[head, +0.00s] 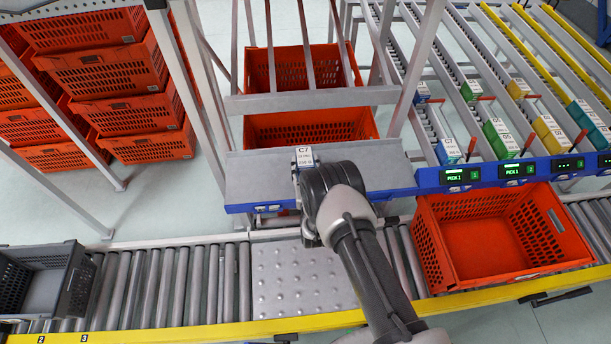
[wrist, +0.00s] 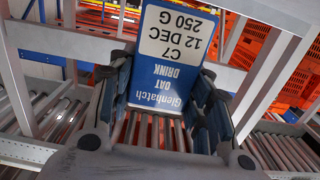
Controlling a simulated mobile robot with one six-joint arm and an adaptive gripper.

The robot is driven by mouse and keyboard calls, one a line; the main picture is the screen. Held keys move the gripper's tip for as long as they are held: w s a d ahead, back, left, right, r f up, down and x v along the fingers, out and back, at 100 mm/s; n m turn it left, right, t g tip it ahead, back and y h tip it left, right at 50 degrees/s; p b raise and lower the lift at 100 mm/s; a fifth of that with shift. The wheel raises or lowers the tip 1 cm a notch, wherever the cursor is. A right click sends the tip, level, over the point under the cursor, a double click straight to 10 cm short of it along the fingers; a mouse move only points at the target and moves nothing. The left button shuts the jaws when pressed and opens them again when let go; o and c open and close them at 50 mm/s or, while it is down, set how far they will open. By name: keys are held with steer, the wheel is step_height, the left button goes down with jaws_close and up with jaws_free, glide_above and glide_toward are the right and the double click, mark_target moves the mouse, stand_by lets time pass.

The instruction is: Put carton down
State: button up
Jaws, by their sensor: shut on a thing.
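The carton (head: 304,156) is blue with a white top label reading "C7 12 DEC 250 G". It also shows in the wrist view (wrist: 155,85), where its blue face reads "Glenhatch OAT DRINK", upside down in the picture. My gripper (head: 302,172) is shut on the carton, with one dark finger pad on each side of it in the wrist view (wrist: 165,100). In the head view the carton appears over the front part of the grey shelf (head: 255,180); whether it touches the shelf I cannot tell. My wrist hides its lower part.
An empty orange tote (head: 440,270) stands on the roller conveyor (head: 210,285) at right, a grey tote (head: 75,285) at left. Several small cartons stand in flow lanes behind green "PICK 1" displays (head: 465,175). Metal posts (head: 415,65) rise around the shelf, whose left part is clear.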

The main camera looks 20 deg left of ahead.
steer(key=shift+f+b, duration=0.55)
steer(key=shift+f, duration=1.6)
steer(key=shift+f, duration=0.2)
steer(key=o, duration=1.2)
steer(key=shift+r, duration=0.15)
steer(key=p+v, duration=0.2)
steer(key=v, duration=1)
